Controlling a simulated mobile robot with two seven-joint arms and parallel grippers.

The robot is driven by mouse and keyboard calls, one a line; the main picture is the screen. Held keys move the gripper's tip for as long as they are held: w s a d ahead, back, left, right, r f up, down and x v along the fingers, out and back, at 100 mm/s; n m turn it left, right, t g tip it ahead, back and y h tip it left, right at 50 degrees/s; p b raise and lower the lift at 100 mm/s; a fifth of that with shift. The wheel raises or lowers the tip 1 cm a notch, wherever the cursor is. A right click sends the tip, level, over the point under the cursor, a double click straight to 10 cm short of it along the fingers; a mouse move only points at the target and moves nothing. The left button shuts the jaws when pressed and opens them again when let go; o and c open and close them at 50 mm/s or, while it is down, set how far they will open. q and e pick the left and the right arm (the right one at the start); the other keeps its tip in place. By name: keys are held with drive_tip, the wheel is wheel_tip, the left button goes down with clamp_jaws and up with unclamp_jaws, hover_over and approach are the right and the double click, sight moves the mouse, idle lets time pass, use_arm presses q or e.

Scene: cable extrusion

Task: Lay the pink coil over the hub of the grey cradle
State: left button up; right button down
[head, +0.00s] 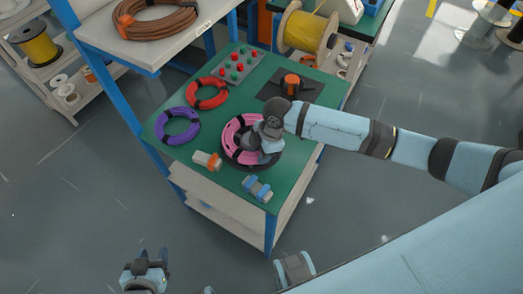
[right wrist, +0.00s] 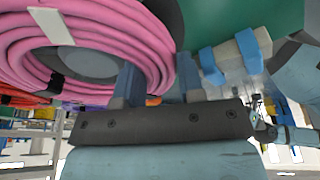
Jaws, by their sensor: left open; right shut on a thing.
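The pink coil (head: 233,130) is at the middle of the green table, over the dark grey round cradle (head: 267,166). The cradle's rim shows around the coil's lower right. My right gripper (head: 268,142) is shut on the coil's right side and hides part of both. In the right wrist view the pink coil (right wrist: 130,30) has pale and black bands, and a grey round surface (right wrist: 95,65) shows inside its ring. I cannot tell whether the coil rests fully on the cradle. My left gripper (head: 146,271) is open and empty, low at the left, away from the table.
A purple coil (head: 163,134) and a red coil (head: 193,101) lie to the left. A blue-and-white block (head: 257,189) and an orange-and-white block (head: 207,160) lie in front. A dark plate with an orange post (head: 291,84) and a button panel (head: 238,68) stand behind.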

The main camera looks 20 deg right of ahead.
drive_tip(key=shift+f, duration=0.4)
idle(0.4)
drive_tip(key=c, duration=0.7)
unclamp_jaws()
drive_tip(key=shift+o, duration=0.2)
wheel_tip(320, 180, up, 5)
drive_tip(key=p, duration=0.5)
drive_tip(key=shift+r, duration=0.1)
wheel_tip(320, 180, up, 2)
drive_tip(key=p, duration=0.3)
drive_tip(key=shift+r, duration=0.45)
drive_tip(key=shift+f, duration=0.1)
